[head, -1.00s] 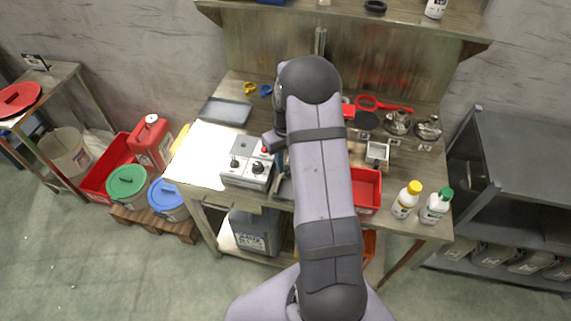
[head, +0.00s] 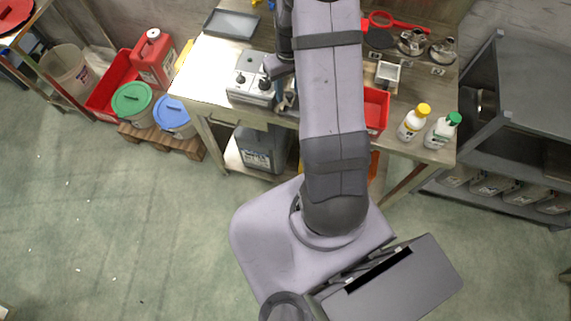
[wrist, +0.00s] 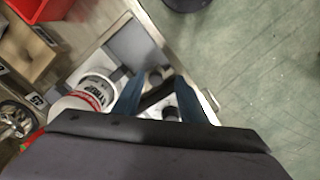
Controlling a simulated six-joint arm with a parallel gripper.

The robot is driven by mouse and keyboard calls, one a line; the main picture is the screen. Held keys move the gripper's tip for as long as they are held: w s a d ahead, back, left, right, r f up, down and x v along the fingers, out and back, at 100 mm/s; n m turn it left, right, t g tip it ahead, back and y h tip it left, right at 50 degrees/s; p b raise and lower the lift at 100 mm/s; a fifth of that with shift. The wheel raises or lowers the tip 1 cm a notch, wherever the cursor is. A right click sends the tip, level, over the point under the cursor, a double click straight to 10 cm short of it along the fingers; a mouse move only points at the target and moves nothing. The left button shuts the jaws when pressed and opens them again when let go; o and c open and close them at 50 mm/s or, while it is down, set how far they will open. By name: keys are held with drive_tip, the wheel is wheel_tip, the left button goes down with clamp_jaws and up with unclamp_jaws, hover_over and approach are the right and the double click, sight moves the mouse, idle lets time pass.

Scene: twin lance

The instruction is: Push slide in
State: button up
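A light grey box (head: 250,84) with two black knobs stands at the bench's front edge in the head view. The dark end of my arm is over its right rear part and hides some of it. In the wrist view, my gripper (wrist: 160,78) has two blue fingers, spread apart. A pale metal surface with dark round knobs (wrist: 155,77) shows behind and between them. I cannot tell whether a finger touches anything. I cannot make out a slide for sure in either view.
A white tub with a red band (wrist: 90,95) is left of the fingers in the wrist view. A grey tray (head: 232,24), a red bin (head: 376,110) and two bottles (head: 414,122) (head: 443,130) are on the bench. Open floor lies in front.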

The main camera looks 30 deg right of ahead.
wheel_tip(320, 180, up, 6)
drive_tip(key=shift+f+b, duration=0.1)
drive_tip(key=shift+b, duration=0.85)
drive_tip(key=shift+s+f+m, duration=0.1)
drive_tip(key=shift+f+m, duration=0.05)
drive_tip(key=shift+m, duration=0.45)
drive_tip(key=s+a+f+m+g+b, duration=0.1)
drive_tip(key=s+a+f+b, duration=0.4)
drive_tip(key=s, duration=0.4)
drive_tip(key=s+a+f+m+g+b, duration=0.1)
drive_tip(key=s+a+f+g+b, duration=0.2)
drive_tip(key=s+f, duration=0.5)
wheel_tip(320, 180, down, 8)
drive_tip(key=a+n+t+b, duration=0.1)
drive_tip(key=a+t+b, duration=0.1)
drive_tip(key=b, duration=1.1)
drive_tip(key=shift+s+a+n+t, duration=0.3)
drive_tip(key=shift+s+a+t, duration=0.05)
drive_tip(key=shift+a+t, duration=0.1)
drive_tip(key=shift+f, duration=0.15)
